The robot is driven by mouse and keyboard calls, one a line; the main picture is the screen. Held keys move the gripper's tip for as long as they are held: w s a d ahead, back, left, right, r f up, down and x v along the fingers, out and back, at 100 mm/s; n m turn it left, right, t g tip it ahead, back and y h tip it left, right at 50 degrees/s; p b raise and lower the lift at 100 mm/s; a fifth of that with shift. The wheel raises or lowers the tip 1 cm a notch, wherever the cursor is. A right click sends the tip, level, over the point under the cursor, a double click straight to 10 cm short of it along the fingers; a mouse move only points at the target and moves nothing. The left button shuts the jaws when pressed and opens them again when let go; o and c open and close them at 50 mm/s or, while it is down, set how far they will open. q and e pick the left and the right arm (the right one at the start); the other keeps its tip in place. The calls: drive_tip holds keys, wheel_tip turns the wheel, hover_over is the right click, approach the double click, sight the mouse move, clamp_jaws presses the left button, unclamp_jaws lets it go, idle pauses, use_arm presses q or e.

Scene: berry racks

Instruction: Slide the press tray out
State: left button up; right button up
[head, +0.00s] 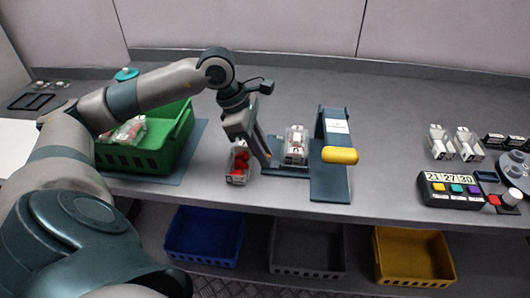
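The press (331,178) is a dark teal stand with a yellow handle (340,155) and a white label, at the middle of the bench. Its dark tray (287,172) reaches out to the left, low on the bench. A clear box with a white top (296,146) stands at the tray, left of the press upright. My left gripper (266,163) points down at the left end of the tray. Its fingertips are close to the tray edge; contact and finger gap cannot be made out. My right gripper is not in view.
A clear box of red berries (239,166) stands just left of my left gripper. A green crate (150,150) with boxes is farther left. On the right are two clear boxes (440,143) and a counter panel (452,190). Blue, grey and yellow bins (413,257) sit below the bench.

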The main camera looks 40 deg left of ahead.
use_arm(q)
drive_tip(key=o, duration=0.3)
drive_tip(key=shift+s+a, duration=0.1)
drive_tip(key=shift+a, duration=0.1)
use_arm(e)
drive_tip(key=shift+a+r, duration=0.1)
use_arm(q)
drive_tip(key=shift+r, duration=0.1)
